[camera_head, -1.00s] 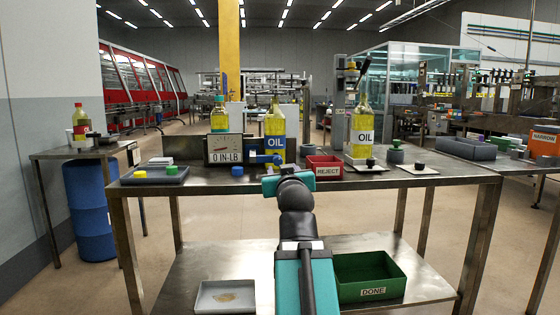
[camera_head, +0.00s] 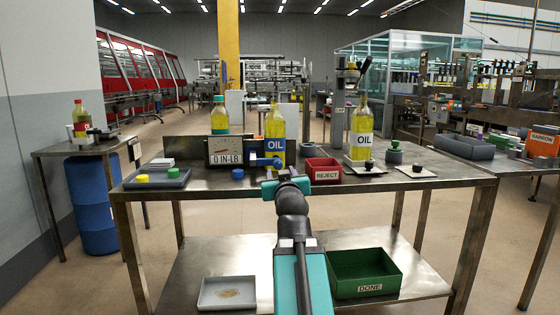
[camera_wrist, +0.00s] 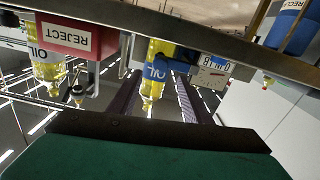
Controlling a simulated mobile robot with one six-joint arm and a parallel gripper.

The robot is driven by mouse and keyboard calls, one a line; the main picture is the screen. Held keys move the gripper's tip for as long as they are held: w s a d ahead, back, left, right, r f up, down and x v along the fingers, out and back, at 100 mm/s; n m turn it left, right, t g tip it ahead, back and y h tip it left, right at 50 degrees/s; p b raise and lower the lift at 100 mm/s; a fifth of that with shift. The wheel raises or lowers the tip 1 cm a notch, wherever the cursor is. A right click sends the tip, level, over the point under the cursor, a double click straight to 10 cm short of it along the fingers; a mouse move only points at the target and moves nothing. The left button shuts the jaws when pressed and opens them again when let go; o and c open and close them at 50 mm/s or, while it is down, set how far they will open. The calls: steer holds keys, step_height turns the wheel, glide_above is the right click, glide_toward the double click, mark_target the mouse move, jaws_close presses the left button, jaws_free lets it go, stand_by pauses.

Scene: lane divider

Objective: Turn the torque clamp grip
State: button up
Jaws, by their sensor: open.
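The torque gauge (camera_head: 225,150) reads "0 IN-LB" and stands on the steel table. The blue clamp grip (camera_head: 265,161) sits just right of its display, in front of a yellow OIL bottle (camera_head: 275,128). The bottle stands upright; no cap is clearly visible on it. In the wrist view, the picture is inverted and shows the bottle (camera_wrist: 154,80), the gauge (camera_wrist: 212,72) and the blue grip (camera_wrist: 183,54). My gripper (camera_head: 287,186) is open and empty at the table's front edge, nearer the camera than the grip and apart from it.
A red REJECT bin (camera_head: 323,170) and another OIL bottle (camera_head: 361,130) stand to the right. A tray with caps (camera_head: 157,178) and a loose blue cap (camera_head: 238,174) lie left. A green DONE bin (camera_head: 364,273) is on the lower shelf.

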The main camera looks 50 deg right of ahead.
mark_target(278, 165)
steer(key=shift+w+d+r+p, duration=0.15)
steer(key=shift+w+d+p, duration=0.15)
steer(key=shift+p, duration=0.55)
steer(key=w+p, duration=0.1)
steer(key=p, duration=0.2)
steer(key=shift+d, duration=0.25)
steer(key=p+x, duration=0.1)
steer(key=p, duration=0.6)
steer(key=shift+w+d, duration=0.15)
steer(key=shift+d, duration=0.2)
steer(key=p+x, duration=0.2)
steer(key=p, duration=0.1)
steer(key=shift+w+d, duration=0.1)
steer(key=shift+w, duration=0.1)
steer(key=shift+w+d, duration=0.25)
steer(key=shift+w, duration=0.05)
steer(key=shift+x, duration=0.9)
